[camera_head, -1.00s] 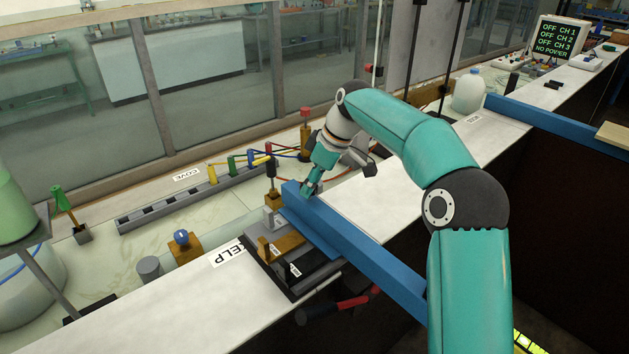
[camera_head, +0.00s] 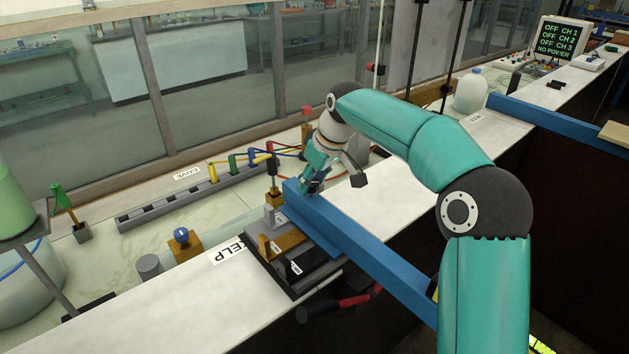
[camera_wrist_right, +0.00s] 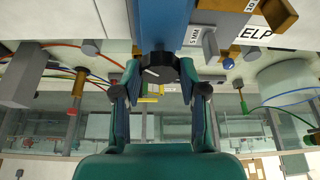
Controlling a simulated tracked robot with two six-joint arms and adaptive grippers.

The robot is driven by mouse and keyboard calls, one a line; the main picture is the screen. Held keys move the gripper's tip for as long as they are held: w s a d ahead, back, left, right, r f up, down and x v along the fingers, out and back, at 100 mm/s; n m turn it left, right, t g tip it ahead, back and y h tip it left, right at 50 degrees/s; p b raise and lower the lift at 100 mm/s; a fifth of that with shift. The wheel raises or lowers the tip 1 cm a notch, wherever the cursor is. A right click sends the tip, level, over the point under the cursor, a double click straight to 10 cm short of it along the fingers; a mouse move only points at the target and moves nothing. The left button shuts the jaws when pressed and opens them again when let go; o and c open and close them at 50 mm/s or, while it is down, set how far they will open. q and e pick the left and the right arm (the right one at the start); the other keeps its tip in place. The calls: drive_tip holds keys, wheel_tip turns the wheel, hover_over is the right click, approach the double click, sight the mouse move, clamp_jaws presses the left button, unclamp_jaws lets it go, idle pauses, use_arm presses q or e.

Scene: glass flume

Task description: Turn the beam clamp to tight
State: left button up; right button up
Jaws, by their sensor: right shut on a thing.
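The blue beam (camera_head: 365,250) lies across the bench edge, its far end at my right gripper. The beam clamp's dark round knob (camera_wrist_right: 158,66) sits at the beam's end in the right wrist view, with a white pointer line on it. My right gripper (camera_head: 310,187) is shut on this knob; in the wrist view its fingers (camera_wrist_right: 160,75) stand on both sides of it. The head view hides the knob behind the gripper. I cannot read any tight mark. My left gripper is in neither current view.
A rack with tan and dark blocks (camera_head: 288,240) stands beside the beam. Coloured taps with hoses (camera_head: 238,160) are behind it. A blue-knobbed wooden block (camera_head: 182,240) is at left. A red-and-black handle (camera_head: 352,301) sticks out below the bench edge. The white bench top right of the beam is clear.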

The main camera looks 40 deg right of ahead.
drive_tip(key=m+h, duration=0.1)
drive_tip(key=m, duration=0.3)
drive_tip(key=shift+a+r+m+h, duration=0.1)
drive_tip(key=shift+a+m+h, duration=0.1)
drive_tip(key=shift+m+h, duration=0.15)
drive_tip(key=m+h, duration=0.1)
drive_tip(key=m, duration=0.1)
drive_tip(key=m+g+h, duration=0.1)
drive_tip(key=m, duration=0.2)
drive_tip(key=shift+w+a, duration=0.15)
drive_tip(key=shift+m, duration=0.35)
drive_tip(key=o, duration=1.1)
drive_tip(key=shift+o, duration=0.2)
drive_tip(key=v, duration=1.1)
drive_tip(key=shift+a+r, duration=0.2)
drive_tip(key=shift+r, duration=0.2)
